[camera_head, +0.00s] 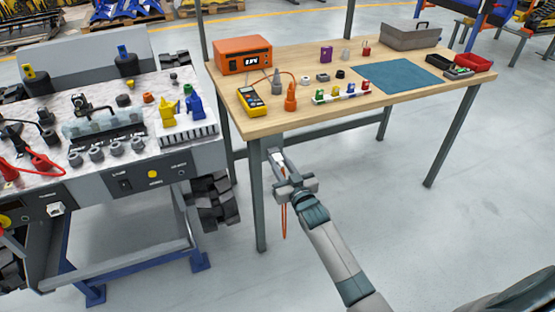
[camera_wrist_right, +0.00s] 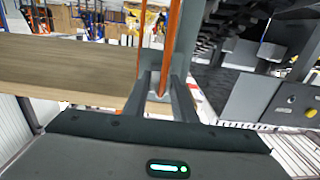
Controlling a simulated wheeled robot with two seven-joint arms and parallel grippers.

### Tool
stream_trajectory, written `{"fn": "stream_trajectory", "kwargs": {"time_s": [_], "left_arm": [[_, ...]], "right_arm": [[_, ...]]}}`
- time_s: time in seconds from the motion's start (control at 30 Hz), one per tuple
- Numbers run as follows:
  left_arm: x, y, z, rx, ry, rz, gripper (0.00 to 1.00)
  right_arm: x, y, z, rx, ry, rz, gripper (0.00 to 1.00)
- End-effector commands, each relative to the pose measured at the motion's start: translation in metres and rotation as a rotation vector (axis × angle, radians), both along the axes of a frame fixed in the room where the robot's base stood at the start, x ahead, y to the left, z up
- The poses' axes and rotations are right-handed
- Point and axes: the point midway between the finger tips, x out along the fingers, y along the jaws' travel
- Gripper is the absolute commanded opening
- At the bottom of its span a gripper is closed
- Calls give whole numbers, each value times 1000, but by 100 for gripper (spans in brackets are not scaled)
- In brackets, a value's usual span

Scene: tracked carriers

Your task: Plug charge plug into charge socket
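My right gripper (camera_head: 277,160) is in front of the workbench's near edge, beside its front left leg. It is closed around a small pale piece, apparently the charge plug (camera_wrist_right: 158,98), mostly hidden between the fingers. An orange cable (camera_head: 284,217) hangs below the gripper. The cable (camera_wrist_right: 172,45) also runs up from between the fingers in the right wrist view. A white socket (camera_head: 57,209) sits on the front panel of the left machine, well left of the gripper. I cannot tell whether it is the charge socket. My left gripper is not in view.
The wooden workbench (camera_head: 330,57) carries an orange box (camera_head: 243,56), a yellow multimeter (camera_head: 252,99), an orange plug-like piece (camera_head: 290,97) and a blue mat (camera_head: 400,76). A black tracked carrier part (camera_head: 214,200) stands between machine and bench. Floor on the right is clear.

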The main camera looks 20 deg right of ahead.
Motion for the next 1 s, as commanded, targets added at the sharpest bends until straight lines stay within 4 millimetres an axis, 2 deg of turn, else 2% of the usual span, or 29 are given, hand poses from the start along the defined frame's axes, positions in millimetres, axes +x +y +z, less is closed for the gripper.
{"fn": "stream_trajectory", "kwargs": {"time_s": [1.0], "left_arm": [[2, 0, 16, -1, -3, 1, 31]], "right_arm": [[-24, 0, 1, 0, 0, 0, 0]]}}
